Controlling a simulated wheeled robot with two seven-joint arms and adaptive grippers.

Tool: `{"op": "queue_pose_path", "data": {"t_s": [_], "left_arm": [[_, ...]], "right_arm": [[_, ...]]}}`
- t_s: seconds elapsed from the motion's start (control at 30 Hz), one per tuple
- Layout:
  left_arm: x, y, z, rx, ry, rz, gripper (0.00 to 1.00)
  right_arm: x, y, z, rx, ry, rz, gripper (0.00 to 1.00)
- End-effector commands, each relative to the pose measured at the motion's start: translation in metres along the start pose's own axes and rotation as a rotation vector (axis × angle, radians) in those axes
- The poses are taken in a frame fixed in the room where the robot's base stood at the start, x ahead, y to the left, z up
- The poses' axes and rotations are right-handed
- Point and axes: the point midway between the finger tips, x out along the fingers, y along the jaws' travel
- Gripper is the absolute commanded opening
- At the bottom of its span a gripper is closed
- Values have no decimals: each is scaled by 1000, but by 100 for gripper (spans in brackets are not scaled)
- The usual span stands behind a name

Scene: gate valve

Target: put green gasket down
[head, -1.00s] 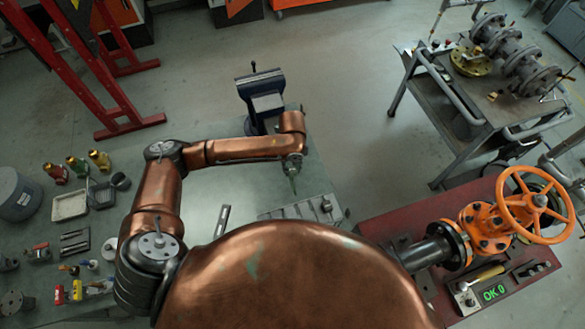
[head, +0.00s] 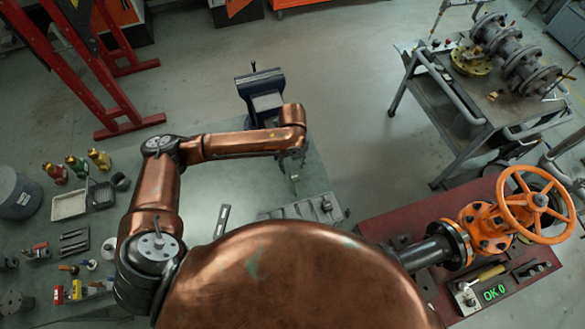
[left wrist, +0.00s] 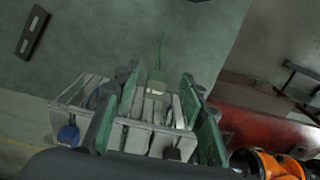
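My left gripper (head: 294,176) is over the workbench (head: 190,212), above the back part of a grey slotted rack (head: 323,210). In the left wrist view my left gripper (left wrist: 160,82) has its two green-tinted fingers wide apart. Between and beyond the fingertips, at the rack's far edge, is a small green piece (left wrist: 157,75) with a thin green strip rising from it; no finger visibly touches it. I cannot tell whether this is the green gasket, and no ring shape shows clearly. My right gripper is not in view.
A blue vise (head: 262,95) stands at the bench's far edge. An orange handwheel valve (head: 535,205) is at the right on a red bench. Bottles (head: 76,166) and trays (head: 70,204) lie at the left.

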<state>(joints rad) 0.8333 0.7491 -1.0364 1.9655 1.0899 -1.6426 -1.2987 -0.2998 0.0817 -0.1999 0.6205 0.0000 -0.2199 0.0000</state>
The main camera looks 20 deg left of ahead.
Motion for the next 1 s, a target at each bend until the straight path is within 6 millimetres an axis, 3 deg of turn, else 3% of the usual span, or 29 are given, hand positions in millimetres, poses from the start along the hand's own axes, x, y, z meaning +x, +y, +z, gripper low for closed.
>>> {"op": "queue_pose_path", "data": {"t_s": [0.2,0.43,0.63,1.0], "left_arm": [[-48,0,1,2,-4,-2,38],[-83,-1,1,1,-2,-2,38],[-93,0,0,-1,0,0,38],[-91,0,0,-9,3,-3,38]], "right_arm": [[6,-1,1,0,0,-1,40],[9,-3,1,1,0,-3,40],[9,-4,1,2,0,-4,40],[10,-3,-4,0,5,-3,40]]}}
